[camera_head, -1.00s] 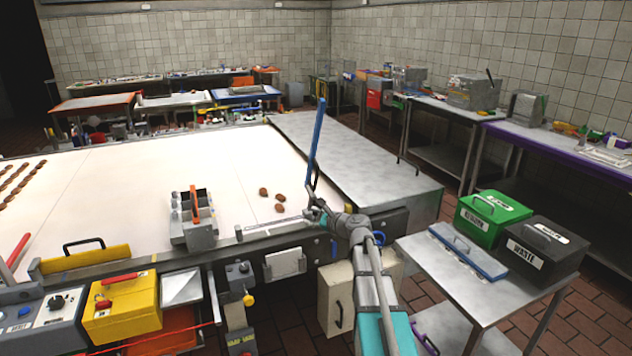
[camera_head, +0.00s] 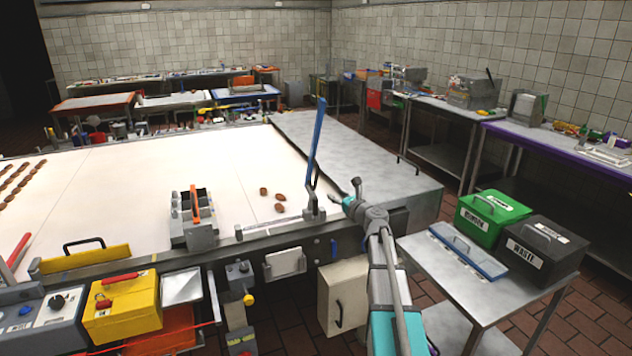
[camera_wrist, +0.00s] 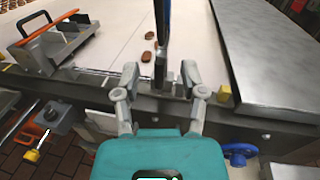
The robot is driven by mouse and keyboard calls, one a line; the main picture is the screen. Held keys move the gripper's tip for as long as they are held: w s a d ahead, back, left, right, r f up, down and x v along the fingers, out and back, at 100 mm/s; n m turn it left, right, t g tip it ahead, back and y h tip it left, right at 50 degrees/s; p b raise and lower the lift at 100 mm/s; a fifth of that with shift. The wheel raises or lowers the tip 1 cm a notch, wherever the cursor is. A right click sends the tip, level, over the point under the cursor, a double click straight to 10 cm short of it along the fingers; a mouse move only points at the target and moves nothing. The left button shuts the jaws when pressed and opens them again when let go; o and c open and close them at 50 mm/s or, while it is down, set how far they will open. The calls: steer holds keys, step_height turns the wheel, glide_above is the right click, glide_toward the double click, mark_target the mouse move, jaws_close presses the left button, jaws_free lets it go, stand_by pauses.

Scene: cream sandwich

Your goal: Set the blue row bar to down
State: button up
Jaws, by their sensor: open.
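The blue row bar (camera_head: 317,142) stands nearly upright, tilted slightly right at its top, above a grey mount (camera_head: 314,213) on the near edge of the white-topped table (camera_head: 130,165). My gripper (camera_head: 346,192) is open and empty, just right of the bar's lower end in the head view. The bar's top is cut off in the wrist view.
Several brown pieces (camera_head: 280,208) lie left of the bar. A grey block with an orange handle (camera_head: 194,203) stands further left. A bare metal counter (camera_head: 350,150) lies to the right. A blue knob (camera_wrist: 239,153) is below my right finger.

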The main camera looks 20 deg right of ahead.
mark_target(316, 180)
steer(key=w, duration=0.4)
steer(key=w+a, duration=0.1)
steer(key=w, duration=0.3)
steer(key=w+a, duration=0.1)
steer(key=w, duration=0.4)
steer(key=shift+a, duration=0.2)
steer(key=shift+s, duration=0.1)
jaws_close()
